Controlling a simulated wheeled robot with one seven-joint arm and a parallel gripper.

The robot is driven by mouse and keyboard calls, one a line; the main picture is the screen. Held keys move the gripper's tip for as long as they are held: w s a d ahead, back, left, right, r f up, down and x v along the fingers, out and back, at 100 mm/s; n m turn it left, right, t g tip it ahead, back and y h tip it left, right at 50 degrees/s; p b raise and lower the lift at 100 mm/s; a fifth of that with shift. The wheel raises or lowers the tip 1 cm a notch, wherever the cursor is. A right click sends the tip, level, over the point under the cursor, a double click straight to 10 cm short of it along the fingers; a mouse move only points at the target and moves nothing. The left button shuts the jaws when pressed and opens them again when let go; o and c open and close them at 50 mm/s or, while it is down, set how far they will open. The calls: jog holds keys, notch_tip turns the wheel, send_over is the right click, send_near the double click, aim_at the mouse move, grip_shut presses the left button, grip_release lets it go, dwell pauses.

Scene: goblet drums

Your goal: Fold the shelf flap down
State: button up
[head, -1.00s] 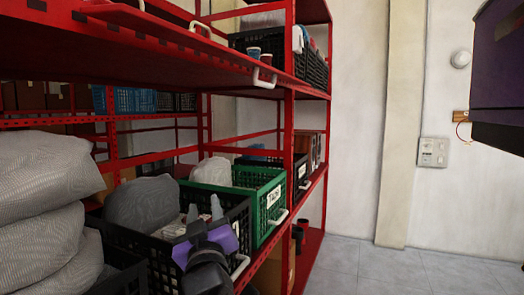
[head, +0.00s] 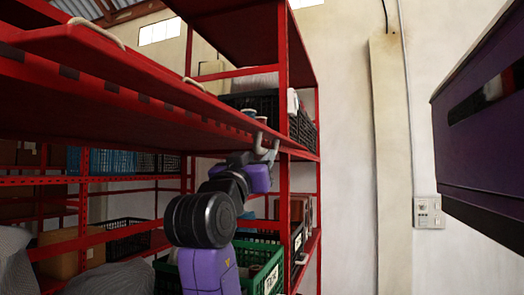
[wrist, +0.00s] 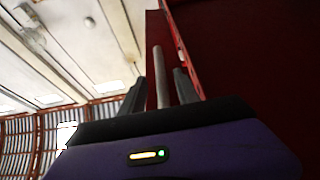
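The red shelf flap (head: 150,80) runs along the shelf's front edge and appears raised, with its dark red underside in view. A pale handle (head: 270,141) is at its far right end, partly hidden by my gripper. In the wrist view, the grey-white bar of the handle (wrist: 158,62) stands between my two dark fingers, against the red panel (wrist: 235,70). My gripper (head: 264,157) is at the handle. It also shows in the wrist view (wrist: 159,76), its fingers apart with gaps on both sides of the bar. Contact cannot be made out.
A green crate (head: 268,276) and a black crate (head: 125,240) stand on the lower shelf. A dark crate (head: 300,127) stands on the shelf above. A red upright post (head: 284,70) is close to my gripper. A purple-dark box (head: 490,140) juts in at right.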

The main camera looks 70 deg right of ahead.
jog(key=p+x, duration=0.1)
jog(key=x, duration=0.4)
grip_shut()
dwell(1.4)
